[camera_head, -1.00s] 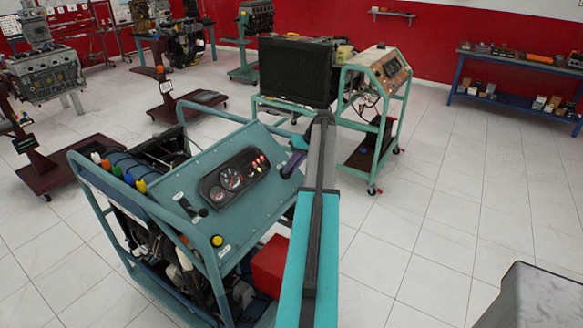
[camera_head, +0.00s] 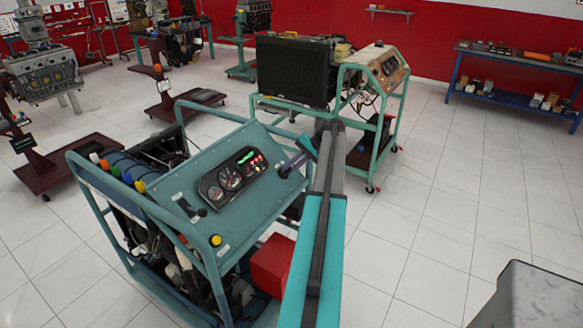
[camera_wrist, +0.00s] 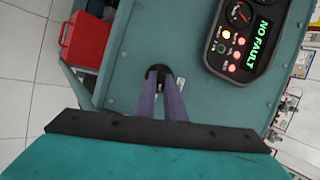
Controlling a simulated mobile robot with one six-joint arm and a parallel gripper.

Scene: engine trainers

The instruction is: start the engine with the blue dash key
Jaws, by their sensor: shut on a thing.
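The teal engine trainer's sloping dash panel (camera_head: 190,190) carries a black gauge cluster (camera_head: 232,176). In the wrist view the cluster (camera_wrist: 258,72) shows green "NO FAULT" text, a green lamp and several red lamps. My gripper (camera_head: 284,172) is at the panel's right side, beside the cluster. In the wrist view its purple fingers (camera_wrist: 159,84) are closed around a small dark round part (camera_wrist: 159,71) at the panel, where the key sits. The fingers hide most of it, and I cannot make out its blue colour.
A yellow knob (camera_head: 216,240) and a black lever (camera_head: 188,208) sit on the panel's left and lower part. A red box (camera_head: 272,262) is on the trainer's lower right. Another trainer with a radiator (camera_head: 295,72) stands behind.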

